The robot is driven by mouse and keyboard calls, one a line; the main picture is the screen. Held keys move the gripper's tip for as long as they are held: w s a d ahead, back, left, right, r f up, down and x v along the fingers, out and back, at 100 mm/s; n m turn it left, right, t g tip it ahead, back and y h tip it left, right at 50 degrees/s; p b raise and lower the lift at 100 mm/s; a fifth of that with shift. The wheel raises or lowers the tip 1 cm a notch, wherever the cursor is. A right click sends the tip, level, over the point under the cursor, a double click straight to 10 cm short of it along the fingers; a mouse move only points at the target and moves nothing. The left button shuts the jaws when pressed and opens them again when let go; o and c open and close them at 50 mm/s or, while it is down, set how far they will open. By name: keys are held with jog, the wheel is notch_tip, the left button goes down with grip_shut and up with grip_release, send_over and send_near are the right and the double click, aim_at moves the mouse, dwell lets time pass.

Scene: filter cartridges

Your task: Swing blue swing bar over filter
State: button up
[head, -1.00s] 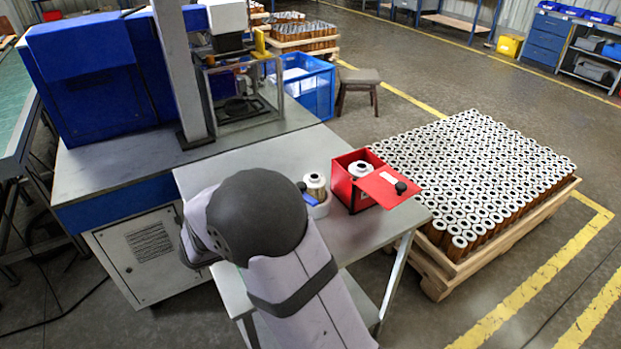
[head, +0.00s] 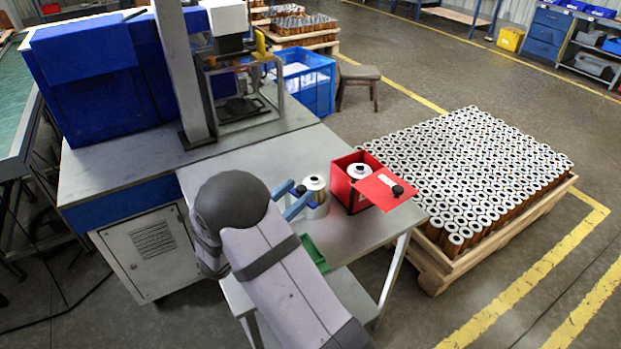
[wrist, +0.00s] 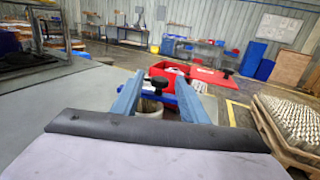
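A white-topped filter (head: 314,184) stands upright in a pale round holder (head: 318,210) on the grey table; the holder partly shows between my fingers in the wrist view (wrist: 150,110). The blue swing bar (wrist: 156,93) with its black knob (wrist: 159,83) appears between the fingertips in the wrist view. In the head view the black knob (head: 301,189) is at the filter's left side, and the bar is mostly hidden. My gripper (head: 292,196) has two light-blue fingers spread apart, close to the knob. I cannot tell whether a finger touches the bar.
A red box (head: 346,186) with another white-topped filter (head: 360,171) stands just right of the holder. Its red lid (head: 384,190), with a black knob, is swung aside. A green object (head: 316,252) lies near the table's front edge, partly behind my arm.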

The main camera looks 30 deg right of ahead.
jog(key=p+x, duration=0.2)
jog(key=x, duration=0.4)
jog(key=shift+d, duration=0.25)
jog(key=shift+c, duration=0.6)
grip_shut()
